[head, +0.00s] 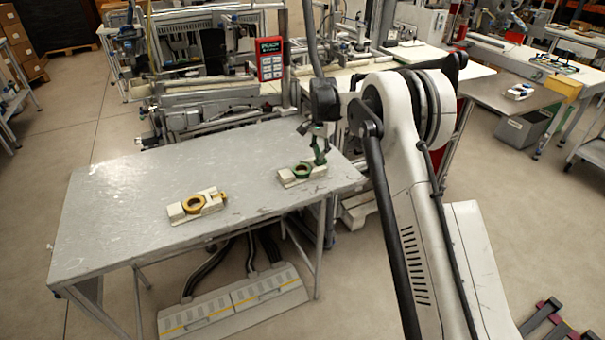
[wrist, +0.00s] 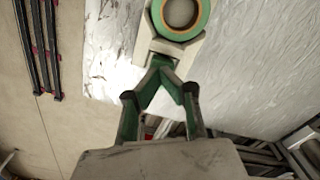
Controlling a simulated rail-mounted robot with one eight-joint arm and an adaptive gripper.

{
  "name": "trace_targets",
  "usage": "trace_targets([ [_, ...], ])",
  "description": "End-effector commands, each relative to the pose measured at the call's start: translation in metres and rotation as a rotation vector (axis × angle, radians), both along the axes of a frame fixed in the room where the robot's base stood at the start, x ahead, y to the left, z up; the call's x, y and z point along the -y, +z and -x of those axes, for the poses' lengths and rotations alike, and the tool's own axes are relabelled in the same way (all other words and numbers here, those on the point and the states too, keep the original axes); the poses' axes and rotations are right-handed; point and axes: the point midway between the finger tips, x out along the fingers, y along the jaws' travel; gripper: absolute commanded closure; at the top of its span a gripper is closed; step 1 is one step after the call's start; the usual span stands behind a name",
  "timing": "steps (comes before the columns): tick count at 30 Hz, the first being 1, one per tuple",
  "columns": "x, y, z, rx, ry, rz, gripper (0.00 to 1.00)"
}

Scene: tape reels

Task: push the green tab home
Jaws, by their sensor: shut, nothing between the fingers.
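A green ring-shaped reel (head: 302,171) sits in a pale block holder (head: 290,183) near the right end of the grey metal table. In the wrist view the green reel (wrist: 203,20) is at the top, in its pale holder (wrist: 146,42). A small green piece, apparently the tab (wrist: 166,61), shows at the holder's near end. My gripper (head: 319,162) is at the right end of this holder. In the wrist view my gripper (wrist: 162,72) has its fingertips together, empty, right by the green tab. Whether they touch it I cannot tell.
A yellow reel in a similar pale holder (head: 176,211) stands to the left on the grey table (head: 120,205). The table between the two holders is clear. A red-framed panel (head: 271,59) and machinery stand behind the table.

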Motion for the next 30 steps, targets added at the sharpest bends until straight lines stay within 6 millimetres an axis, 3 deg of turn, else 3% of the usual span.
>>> trace_targets([
  [30, 0.0000, -0.0078, 0.0000, 0.000, 0.000, 0.000, 1.00],
])
